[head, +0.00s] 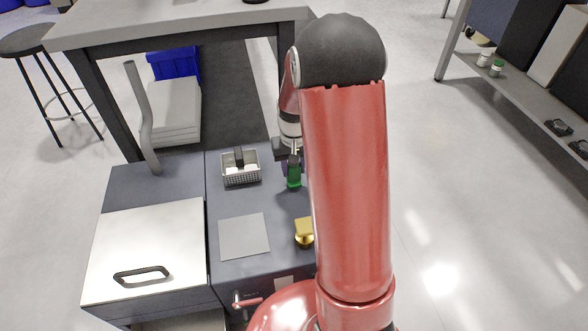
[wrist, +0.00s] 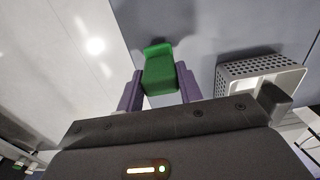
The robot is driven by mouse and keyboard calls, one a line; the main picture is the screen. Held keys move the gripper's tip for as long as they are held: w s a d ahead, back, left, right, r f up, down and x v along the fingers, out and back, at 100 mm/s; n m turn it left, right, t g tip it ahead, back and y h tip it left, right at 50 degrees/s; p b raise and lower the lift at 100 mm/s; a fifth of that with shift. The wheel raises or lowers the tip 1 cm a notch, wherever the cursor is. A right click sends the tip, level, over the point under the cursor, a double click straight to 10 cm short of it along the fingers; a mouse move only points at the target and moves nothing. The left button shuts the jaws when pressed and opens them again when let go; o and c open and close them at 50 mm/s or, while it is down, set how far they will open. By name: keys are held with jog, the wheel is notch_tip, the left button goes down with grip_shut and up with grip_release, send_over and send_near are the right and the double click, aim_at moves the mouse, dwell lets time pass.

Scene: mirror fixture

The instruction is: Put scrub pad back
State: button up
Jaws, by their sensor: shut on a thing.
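The green scrub pad (head: 294,174) is a small block below my gripper (head: 292,153) in the head view. In the wrist view, the pad (wrist: 158,72) sits between the two purple fingers of my gripper (wrist: 159,80), which are shut on it. A grey perforated basket (head: 241,181) stands on the dark counter just left of the pad, with a dark upright thing in it. The basket also shows at the right of the wrist view (wrist: 232,83). My red arm covers the right side of the counter in the head view.
A grey square mat (head: 244,238) lies on the dark counter (head: 225,203). A gold thing (head: 304,230) stands to its right, partly behind my arm. A metal lid (head: 147,240) with a black handle and a grey curved pipe (head: 143,110) are at the left.

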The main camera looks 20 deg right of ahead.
jog(key=shift+f, duration=0.55)
jog(key=o, duration=1)
jog(key=shift+f, duration=0.1)
jog(key=shift+c, duration=0.2)
notch_tip(320, 180, up, 12)
jog(key=shift+f+p, duration=0.1)
jog(key=shift+p, duration=0.25)
jog(key=s+a+r+t, duration=0.2)
jog(key=s+a+r, duration=0.3)
jog(key=s+r, duration=0.35)
jog(key=s+a+r+n+t, duration=0.1)
jog(key=s+a, duration=0.1)
jog(key=s, duration=0.5)
jog(key=s+a+r+n+t, duration=0.1)
jog(key=s+a+r+t, duration=0.1)
jog(key=s, duration=0.5)
jog(key=shift+a+r+t, duration=0.25)
jog(key=shift+a+t, duration=0.05)
jog(key=shift+a, duration=0.25)
